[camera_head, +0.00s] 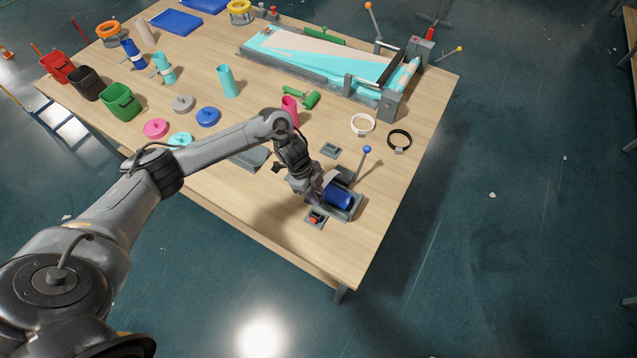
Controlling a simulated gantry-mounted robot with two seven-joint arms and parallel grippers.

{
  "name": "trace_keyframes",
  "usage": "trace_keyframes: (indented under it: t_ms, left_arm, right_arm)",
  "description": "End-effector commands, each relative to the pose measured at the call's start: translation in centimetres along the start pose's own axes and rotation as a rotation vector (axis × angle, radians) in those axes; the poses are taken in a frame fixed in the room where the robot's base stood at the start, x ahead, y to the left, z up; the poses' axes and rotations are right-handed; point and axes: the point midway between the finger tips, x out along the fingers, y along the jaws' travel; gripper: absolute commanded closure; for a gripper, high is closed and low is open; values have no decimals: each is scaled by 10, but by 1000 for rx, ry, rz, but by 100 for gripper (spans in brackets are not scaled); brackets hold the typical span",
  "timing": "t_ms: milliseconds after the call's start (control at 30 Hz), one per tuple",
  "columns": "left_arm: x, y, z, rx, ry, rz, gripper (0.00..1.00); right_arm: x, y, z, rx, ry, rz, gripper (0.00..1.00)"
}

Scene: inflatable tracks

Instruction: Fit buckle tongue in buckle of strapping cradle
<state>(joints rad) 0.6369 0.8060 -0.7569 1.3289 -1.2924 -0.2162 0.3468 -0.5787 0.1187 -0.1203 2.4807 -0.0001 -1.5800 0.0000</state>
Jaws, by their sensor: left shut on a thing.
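The strapping cradle (354,211) is a grey holder near the front right part of the table. A dark blue roll (339,197) lies in it. My left gripper (319,194) points down at the cradle's left end, close beside the roll. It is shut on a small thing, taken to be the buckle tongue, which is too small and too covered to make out. A pale strip (329,178) shows by the fingers. The buckle cannot be told apart; the gripper hides that end of the cradle. My right gripper is out of view.
A blue-knobbed lever (366,150) rises behind the cradle. A red button box (314,218) sits just in front. A pink cylinder (290,110), white ring (362,124) and black ring (399,140) stand farther back. The table's front right corner is clear.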

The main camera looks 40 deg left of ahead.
Motion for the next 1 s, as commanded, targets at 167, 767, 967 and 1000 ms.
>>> trace_keyframes:
  t_ms: [167,767,967,1000]
  left_arm:
    - [2,3,1,1,0,1,100]
    - [9,3,4,0,0,2,100]
    - [23,3,10,0,0,2,100]
    - [26,3,11,-1,0,2,100]
  right_arm:
    - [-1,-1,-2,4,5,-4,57]
    - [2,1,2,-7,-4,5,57]
    - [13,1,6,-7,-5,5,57]
    - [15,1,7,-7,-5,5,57]
